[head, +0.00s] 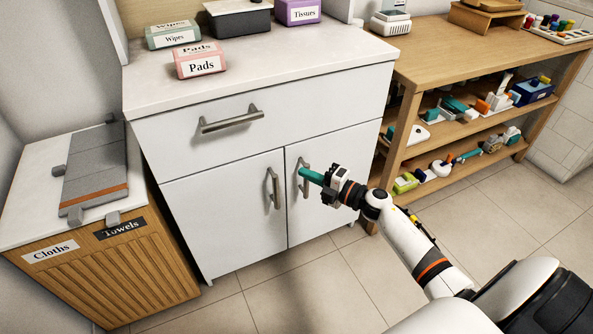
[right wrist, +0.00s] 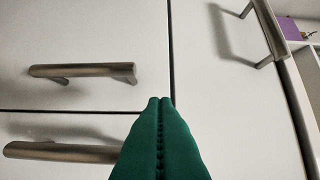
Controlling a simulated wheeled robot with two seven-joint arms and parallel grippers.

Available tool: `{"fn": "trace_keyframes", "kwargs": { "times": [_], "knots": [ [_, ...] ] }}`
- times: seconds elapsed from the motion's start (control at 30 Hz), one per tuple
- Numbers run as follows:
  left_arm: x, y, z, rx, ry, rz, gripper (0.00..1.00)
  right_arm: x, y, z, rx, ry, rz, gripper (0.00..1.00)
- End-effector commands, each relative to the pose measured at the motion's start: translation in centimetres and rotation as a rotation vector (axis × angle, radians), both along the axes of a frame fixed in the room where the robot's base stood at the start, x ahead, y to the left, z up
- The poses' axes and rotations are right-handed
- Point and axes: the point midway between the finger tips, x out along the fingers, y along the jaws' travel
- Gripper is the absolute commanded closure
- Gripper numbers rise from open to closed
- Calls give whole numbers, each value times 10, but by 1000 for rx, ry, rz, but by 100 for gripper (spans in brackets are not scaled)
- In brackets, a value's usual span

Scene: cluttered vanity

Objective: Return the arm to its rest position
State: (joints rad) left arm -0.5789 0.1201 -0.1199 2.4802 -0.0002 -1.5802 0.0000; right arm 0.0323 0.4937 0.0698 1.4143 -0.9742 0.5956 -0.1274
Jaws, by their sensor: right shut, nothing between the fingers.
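My right arm (head: 425,252) comes in from the lower right in the head view. Its gripper (head: 303,172) is shut and empty in front of the vanity's right door, by that door's vertical handle (head: 305,178). In the right wrist view the green fingers (right wrist: 160,102) are pressed together, pointing at the seam between the two doors. Whether they touch the door or handle, I cannot tell. My left gripper is not in view.
The white vanity (head: 220,220) has its drawer and both doors closed. A pink Pads box (head: 200,62) stands on top. A hamper (head: 115,265) stands left and a wooden shelf unit (head: 400,130) right. The tiled floor in front is clear.

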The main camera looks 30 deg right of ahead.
Motion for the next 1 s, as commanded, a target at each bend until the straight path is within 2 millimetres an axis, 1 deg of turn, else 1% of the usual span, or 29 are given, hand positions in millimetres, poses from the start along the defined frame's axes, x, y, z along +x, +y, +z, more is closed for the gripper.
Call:
{"fn": "trace_keyframes", "kwargs": {
  "times": [0.03, 0.1, 0.3, 0.47, 0.67, 0.77, 0.83, 0.93, 1.0],
  "knots": [
    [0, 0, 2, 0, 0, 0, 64, -8, -6, 0, -4, 3, 1, 100],
    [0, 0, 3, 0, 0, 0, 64, -17, -14, 0, -2, 2, 0, 100],
    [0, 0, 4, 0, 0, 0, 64, -38, -31, 0, -2, 1, 0, 100],
    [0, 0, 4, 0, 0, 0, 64, -43, -36, 1, -1, 0, 2, 100],
    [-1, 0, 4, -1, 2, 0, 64, -43, -35, 1, 7, -1, -8, 100],
    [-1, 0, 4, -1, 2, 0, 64, -42, -31, 3, 51, 3, -63, 100],
    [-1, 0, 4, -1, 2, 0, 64, -43, -26, 5, 113, 13, -139, 100],
    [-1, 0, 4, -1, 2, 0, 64, -47, -19, 6, 246, 53, -288, 100],
    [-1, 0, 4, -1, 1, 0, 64, -55, -14, 3, 350, 104, -404, 100]
  ]
}}
